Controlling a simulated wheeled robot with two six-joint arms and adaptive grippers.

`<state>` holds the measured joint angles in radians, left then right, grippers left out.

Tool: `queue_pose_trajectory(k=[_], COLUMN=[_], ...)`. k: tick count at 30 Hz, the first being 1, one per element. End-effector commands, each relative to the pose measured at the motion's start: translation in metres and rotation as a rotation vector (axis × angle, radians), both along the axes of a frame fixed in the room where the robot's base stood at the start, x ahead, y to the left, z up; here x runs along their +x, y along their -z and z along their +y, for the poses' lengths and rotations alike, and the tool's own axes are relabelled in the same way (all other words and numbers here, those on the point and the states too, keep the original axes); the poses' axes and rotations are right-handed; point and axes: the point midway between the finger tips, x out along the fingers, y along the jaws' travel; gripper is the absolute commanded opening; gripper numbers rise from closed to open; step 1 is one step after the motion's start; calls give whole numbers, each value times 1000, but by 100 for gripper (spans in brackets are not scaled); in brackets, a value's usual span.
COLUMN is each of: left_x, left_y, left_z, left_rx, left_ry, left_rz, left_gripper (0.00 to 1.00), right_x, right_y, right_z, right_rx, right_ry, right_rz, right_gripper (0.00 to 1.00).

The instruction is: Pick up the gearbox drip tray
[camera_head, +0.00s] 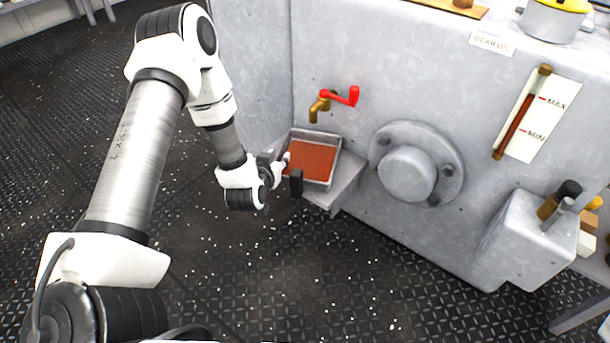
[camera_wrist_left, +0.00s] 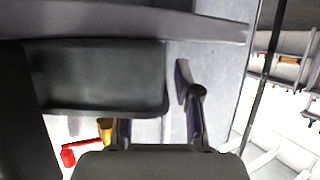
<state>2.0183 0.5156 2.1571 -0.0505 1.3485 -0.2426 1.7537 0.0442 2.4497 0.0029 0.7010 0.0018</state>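The gearbox drip tray (camera_head: 325,182) is a shallow grey metal tray with flat reddish-brown contents. It sits level on a grey ledge under a brass tap. My left gripper (camera_head: 288,173) is at the tray's near left corner, with its dark finger pad in front of the tray. Its fingers stand apart. In the left wrist view, the fingers of the gripper (camera_wrist_left: 155,115) are spread. A dark grey panel fills the upper left there, and I cannot tell which part of the tray it is. Contact between fingers and tray is not clear. My right gripper is out of view.
The brass tap (camera_head: 318,106) with a red handle hangs above the tray from the grey housing. A round flanged cap (camera_head: 407,173) sticks out to the right. A pot (camera_head: 553,18) stands on top of the housing. The patterned floor in front is open.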

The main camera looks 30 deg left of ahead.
Motion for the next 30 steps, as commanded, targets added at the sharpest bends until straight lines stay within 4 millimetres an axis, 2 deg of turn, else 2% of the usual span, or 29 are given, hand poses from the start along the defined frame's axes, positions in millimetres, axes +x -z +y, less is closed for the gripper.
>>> queue_pose_trajectory(k=[7, 9, 10, 23, 30], left_x=[4, 4, 4, 3, 1], left_y=[0, 0, 0, 0, -8], left_z=[1, 1, 1, 1, 1], left_rx=[0, 0, 0, -1, -1], left_ry=[0, 0, 0, 1, 1], left_rz=[1, 1, 1, 1, 2], left_gripper=[32, 8, 0, 0, 0], right_x=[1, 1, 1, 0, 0], right_y=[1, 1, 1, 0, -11], right_z=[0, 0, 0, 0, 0], right_rx=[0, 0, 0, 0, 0], right_ry=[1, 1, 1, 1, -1], right_rz=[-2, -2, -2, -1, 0], right_gripper=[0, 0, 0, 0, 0])
